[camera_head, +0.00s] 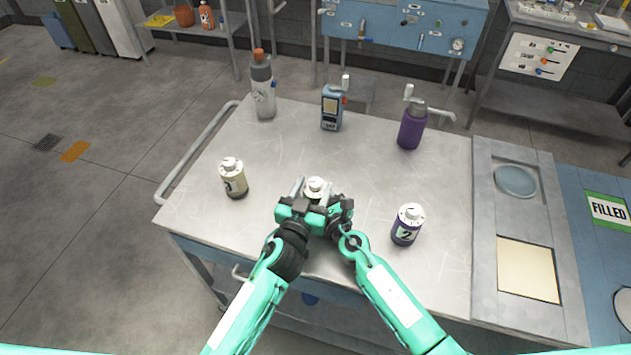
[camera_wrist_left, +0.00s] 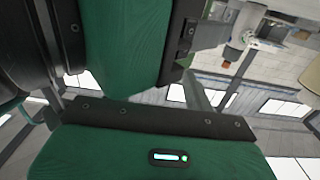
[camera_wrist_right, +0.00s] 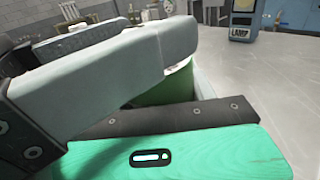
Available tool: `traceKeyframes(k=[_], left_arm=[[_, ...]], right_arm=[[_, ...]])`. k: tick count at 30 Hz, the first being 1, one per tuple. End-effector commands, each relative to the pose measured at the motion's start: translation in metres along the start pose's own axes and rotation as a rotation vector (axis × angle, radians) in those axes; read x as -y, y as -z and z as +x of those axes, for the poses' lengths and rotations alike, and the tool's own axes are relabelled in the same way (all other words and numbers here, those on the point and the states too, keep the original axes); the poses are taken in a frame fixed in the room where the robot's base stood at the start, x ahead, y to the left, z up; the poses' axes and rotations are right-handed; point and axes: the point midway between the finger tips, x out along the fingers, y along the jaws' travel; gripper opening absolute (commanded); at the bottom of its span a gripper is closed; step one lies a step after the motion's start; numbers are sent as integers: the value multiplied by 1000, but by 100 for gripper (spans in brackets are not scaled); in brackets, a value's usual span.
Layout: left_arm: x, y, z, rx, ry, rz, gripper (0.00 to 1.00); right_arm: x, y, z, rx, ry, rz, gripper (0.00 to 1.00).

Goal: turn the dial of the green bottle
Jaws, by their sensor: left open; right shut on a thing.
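The green bottle is at the front middle of the table, mostly hidden by my grippers in the head view. Its white dial cap (camera_head: 316,186) shows between them. Its green side (camera_wrist_right: 170,88) shows in the right wrist view, between the fingers. My right gripper (camera_head: 336,207) is shut on the green bottle's body from the right. My left gripper (camera_head: 298,197) is open, close beside the cap. I cannot tell whether it touches the cap. The left wrist view shows no clear part of the bottle.
A grey bottle (camera_head: 263,92), blue device (camera_head: 331,109) and purple flask (camera_head: 412,128) stand behind. A grey panel (camera_head: 483,200) adjoins the table's right. The table's middle is clear.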

Motion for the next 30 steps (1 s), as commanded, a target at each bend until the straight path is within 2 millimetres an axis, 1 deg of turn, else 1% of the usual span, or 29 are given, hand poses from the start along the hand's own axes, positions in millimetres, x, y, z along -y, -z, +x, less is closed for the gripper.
traceKeyframes(k=[1, 9, 15, 21, 30], left_arm=[[0, -1, -11, 3, 1, -2, 53], [0, -1, -59, 2, 0, -3, 53], [0, 0, -83, 0, 0, -2, 53], [0, 0, -94, 0, 0, -1, 53], [0, 0, -95, -1, 0, 0, 53]], right_arm=[[0, 0, 0, 0, 0, 0, 25], [0, 0, 0, 0, 0, 0, 25], [0, 0, 0, 0, 0, 0, 25], [0, 0, 0, 0, 0, 0, 25], [0, 0, 0, 0, 0, 0, 25]])
